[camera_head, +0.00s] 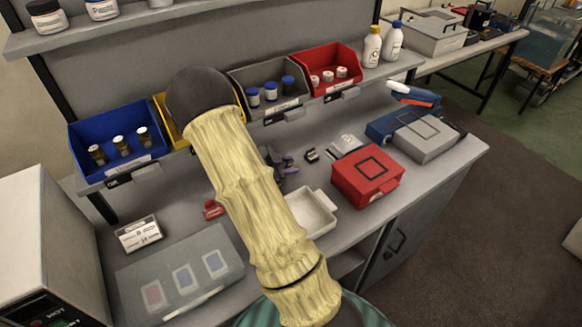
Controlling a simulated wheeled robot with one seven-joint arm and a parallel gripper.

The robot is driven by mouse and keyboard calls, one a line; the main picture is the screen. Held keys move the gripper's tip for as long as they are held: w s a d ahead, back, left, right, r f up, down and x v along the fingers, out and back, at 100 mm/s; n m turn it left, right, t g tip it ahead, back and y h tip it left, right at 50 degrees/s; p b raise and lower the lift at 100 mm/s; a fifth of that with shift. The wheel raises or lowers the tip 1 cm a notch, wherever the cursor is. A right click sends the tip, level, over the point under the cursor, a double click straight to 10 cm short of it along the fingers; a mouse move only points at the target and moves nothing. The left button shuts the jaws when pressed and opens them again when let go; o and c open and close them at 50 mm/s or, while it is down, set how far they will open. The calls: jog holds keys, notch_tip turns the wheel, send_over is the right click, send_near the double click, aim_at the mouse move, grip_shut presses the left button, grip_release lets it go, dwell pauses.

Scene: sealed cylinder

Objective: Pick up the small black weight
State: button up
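A small black object (312,155), which looks like the black weight, sits on the grey bench in front of the grey bin, left of a small pale grey box. My pale yellow arm crosses the middle of the view and hides part of the bench. A dark, purplish shape just right of the arm looks like part of my gripper (284,166). It is left of the black object and appears apart from it. The arm covers the rest of it, so I cannot see whether its fingers are open or shut.
A white tray (313,212) and a red box (367,179) stand right of my arm. Blue (118,165), grey (268,77) and red (327,65) bins with small vials line the back. A small red object (213,209) and a clear-lidded case (180,275) lie left.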

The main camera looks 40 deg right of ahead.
jog(key=c, duration=0.4)
jog(key=shift+c, duration=0.2)
jog(key=shift+r, duration=0.1)
notch_tip(320, 180, up, 7)
jog(key=shift+s+r, duration=0.1)
jog(key=shift+s, duration=0.05)
jog(key=s+b, duration=0.1)
jog(key=s, duration=0.4)
jog(key=s+b, duration=0.1)
jog(key=s, duration=0.3)
jog(key=s+f+b, duration=0.1)
jog(key=s, duration=0.4)
jog(key=shift+s+a+b, duration=0.3)
jog(key=shift+a+b, duration=0.1)
jog(key=shift+s+b, duration=0.35)
jog(key=shift+b, duration=0.4)
jog(key=b, duration=0.4)
jog(key=shift+s, duration=0.25)
jog(key=s+b, duration=0.1)
jog(key=b, duration=0.2)
jog(key=shift+s+r, duration=0.1)
jog(key=shift+s+a+r+b, duration=0.1)
jog(key=shift+s+r+b, duration=0.1)
jog(key=shift+s+b, duration=0.25)
